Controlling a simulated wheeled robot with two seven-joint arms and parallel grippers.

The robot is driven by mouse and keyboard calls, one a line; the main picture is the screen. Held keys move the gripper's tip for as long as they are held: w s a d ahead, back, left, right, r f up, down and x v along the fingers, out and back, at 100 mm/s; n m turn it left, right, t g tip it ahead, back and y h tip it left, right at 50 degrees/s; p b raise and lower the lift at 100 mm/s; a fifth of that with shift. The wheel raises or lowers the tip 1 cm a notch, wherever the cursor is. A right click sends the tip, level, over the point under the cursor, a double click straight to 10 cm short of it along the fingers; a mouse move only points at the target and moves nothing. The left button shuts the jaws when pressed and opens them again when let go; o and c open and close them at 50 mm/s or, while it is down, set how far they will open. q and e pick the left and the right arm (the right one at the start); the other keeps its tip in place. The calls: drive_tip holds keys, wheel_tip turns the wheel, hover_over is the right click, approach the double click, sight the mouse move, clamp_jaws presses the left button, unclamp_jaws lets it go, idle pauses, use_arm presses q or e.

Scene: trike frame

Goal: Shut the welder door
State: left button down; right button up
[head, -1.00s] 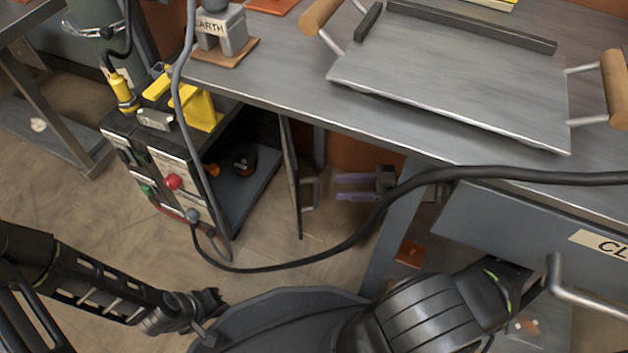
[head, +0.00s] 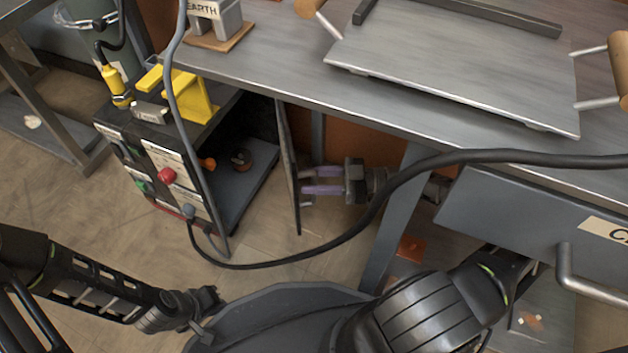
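The welder (head: 160,180) stands under the bench at the left, with its side compartment open. Its door (head: 289,165) stands open and shows almost edge-on, to the right of the compartment. My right gripper (head: 305,180) reaches in from the right under the bench, its two purple fingers level and apart. The fingertips are close to the door's right face, at its handle (head: 306,203), which they partly cover. Whether they touch it I cannot tell. The end of my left arm (head: 205,303) is low at the left, away from the welder; its fingers are not clear.
A black cable (head: 345,238) loops from the welder front, below the door and across my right arm. The bench top (head: 270,75) overhangs the door. A bench leg (head: 395,215) and a grey drawer (head: 520,225) are to the right. Floor shows below the door.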

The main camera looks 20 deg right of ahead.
drive_tip(key=shift+c, duration=0.4)
clamp_jaws()
idle(0.9)
